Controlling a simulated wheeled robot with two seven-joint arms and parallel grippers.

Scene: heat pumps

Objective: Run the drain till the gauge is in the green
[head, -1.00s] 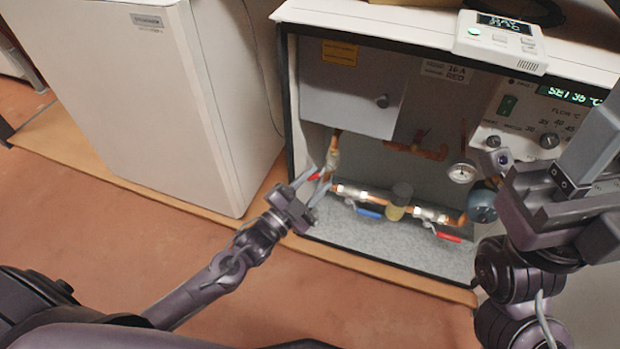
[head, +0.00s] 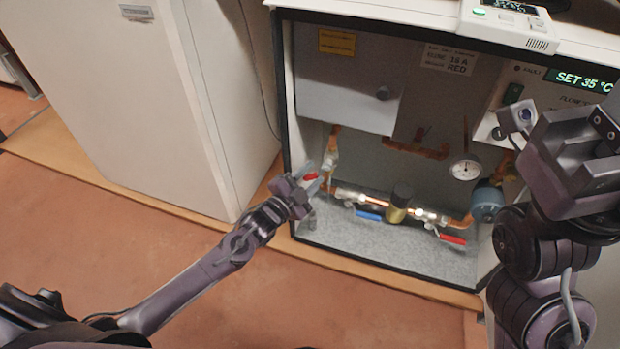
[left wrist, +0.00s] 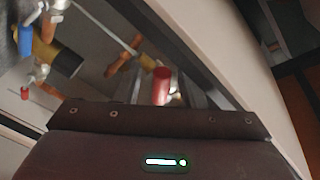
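The round white gauge (head: 466,168) is on the pipework at the right of the open cabinet; its dial is too small to read. A valve with a red handle (head: 310,177) is on the vertical copper pipe at the left; I cannot tell if it is the drain. My left gripper (head: 316,177) is at this handle, its fingers apart on either side. In the left wrist view the red handle (left wrist: 162,85) shows just ahead of the gripper, partly hiding the fingers. Contact cannot be made out. My right gripper (head: 580,150) is in front of the cabinet's right side, fingertips unclear.
Along the bottom pipe are a blue handle (head: 369,215), a brass fitting (head: 398,204) and another red handle (head: 452,238). A grey box (head: 345,85) hangs above. The display (head: 584,81) reads SET 35 °C. A white appliance (head: 120,90) stands left; the floor before it is clear.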

